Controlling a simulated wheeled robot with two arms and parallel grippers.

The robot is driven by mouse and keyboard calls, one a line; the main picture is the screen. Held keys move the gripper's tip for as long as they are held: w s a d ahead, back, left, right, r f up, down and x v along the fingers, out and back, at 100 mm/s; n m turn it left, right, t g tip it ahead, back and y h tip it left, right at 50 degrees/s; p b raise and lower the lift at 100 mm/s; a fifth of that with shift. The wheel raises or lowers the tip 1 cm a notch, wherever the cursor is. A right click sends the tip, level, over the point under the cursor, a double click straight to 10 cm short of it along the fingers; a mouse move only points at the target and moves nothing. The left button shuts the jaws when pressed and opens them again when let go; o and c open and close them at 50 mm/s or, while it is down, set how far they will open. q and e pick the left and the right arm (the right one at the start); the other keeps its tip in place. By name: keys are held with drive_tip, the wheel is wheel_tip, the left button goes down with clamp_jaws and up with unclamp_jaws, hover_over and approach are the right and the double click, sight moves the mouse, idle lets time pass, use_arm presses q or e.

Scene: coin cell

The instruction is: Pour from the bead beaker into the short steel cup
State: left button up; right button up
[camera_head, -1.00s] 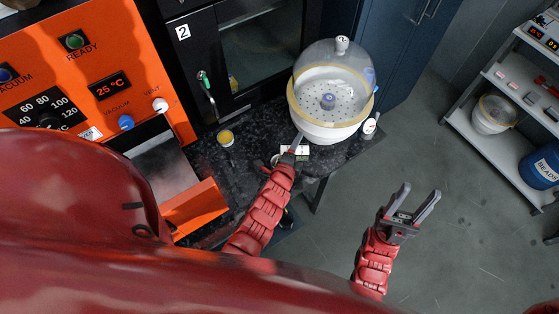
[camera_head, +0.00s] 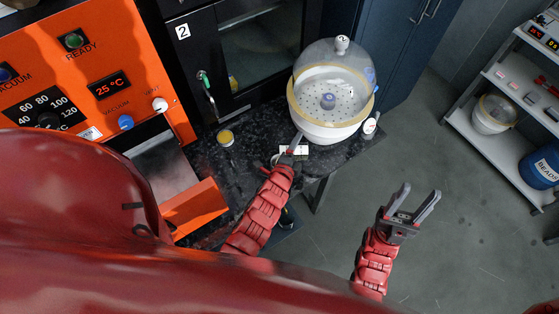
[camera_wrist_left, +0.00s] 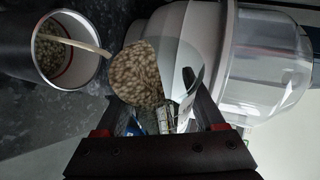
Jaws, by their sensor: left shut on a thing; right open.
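In the left wrist view, the bead beaker (camera_wrist_left: 140,75) is clear and tilted, with tan beads heaped toward its mouth. My left gripper (camera_wrist_left: 158,100) is shut on the beaker. A pale stream of beads (camera_wrist_left: 85,42) runs from the beaker's mouth into the short steel cup (camera_wrist_left: 18,45), whose open mouth lies just to the left. Some beads and a red ring show inside the cup. In the head view, my left gripper (camera_head: 291,150) is over the dark bench, and the beaker and cup are hard to make out. My right gripper (camera_head: 413,212) is open and empty above the floor.
A domed desiccator (camera_head: 330,115) stands right behind my left gripper and fills the right of the wrist view. A yellow-topped jar (camera_head: 226,138) and a white bottle (camera_head: 369,127) stand on the bench (camera_head: 215,160). An orange oven (camera_head: 85,70) is at left.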

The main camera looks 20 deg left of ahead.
use_arm(q)
drive_tip(key=shift+a+f+n+b, duration=0.1)
drive_tip(key=shift+f+n+b, duration=0.05)
drive_tip(key=shift+n+b, duration=0.15)
idle(0.9)
